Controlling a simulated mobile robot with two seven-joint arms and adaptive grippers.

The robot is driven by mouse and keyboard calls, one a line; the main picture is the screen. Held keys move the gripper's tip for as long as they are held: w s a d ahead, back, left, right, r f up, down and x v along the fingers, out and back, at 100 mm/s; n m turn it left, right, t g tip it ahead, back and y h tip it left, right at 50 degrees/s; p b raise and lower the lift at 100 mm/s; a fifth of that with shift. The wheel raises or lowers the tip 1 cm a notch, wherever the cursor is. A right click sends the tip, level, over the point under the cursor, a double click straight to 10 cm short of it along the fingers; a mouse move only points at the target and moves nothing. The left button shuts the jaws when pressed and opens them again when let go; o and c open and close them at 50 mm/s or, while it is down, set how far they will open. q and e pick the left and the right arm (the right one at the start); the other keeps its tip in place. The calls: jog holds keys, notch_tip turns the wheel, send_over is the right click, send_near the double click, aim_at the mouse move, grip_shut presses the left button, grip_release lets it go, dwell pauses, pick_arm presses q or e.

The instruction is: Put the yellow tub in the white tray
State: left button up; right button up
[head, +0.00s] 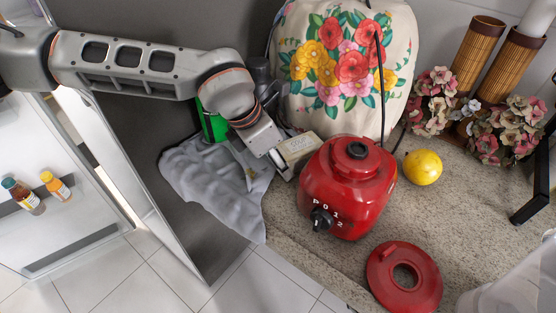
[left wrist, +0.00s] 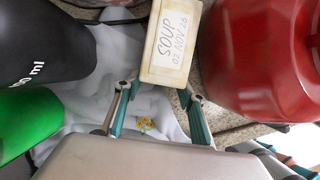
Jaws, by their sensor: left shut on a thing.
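The yellow tub is pale, with a handwritten "SOUP" label. It shows in the head view (head: 299,148) beside the red blender base and close up in the left wrist view (left wrist: 172,42). My left gripper (head: 281,160) is shut on the tub, and its teal-sided fingers (left wrist: 158,92) meet the tub's near end in the left wrist view. Whether the tub touches the counter, I cannot tell. I cannot make out a white tray for certain; a whitish object (head: 515,285) is cut off at the lower right of the head view. My right gripper is not in view.
The red blender base (head: 345,190) stands close right of the tub. A red ring-shaped lid (head: 404,278), a lemon (head: 422,167) and flowers (head: 505,130) lie farther right. A floral cover (head: 345,60) stands behind. A grey cloth (head: 215,185) and green object (head: 214,125) are left.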

pick_arm(q)
jog(key=shift+f, duration=0.15)
jog(key=o, duration=1.3)
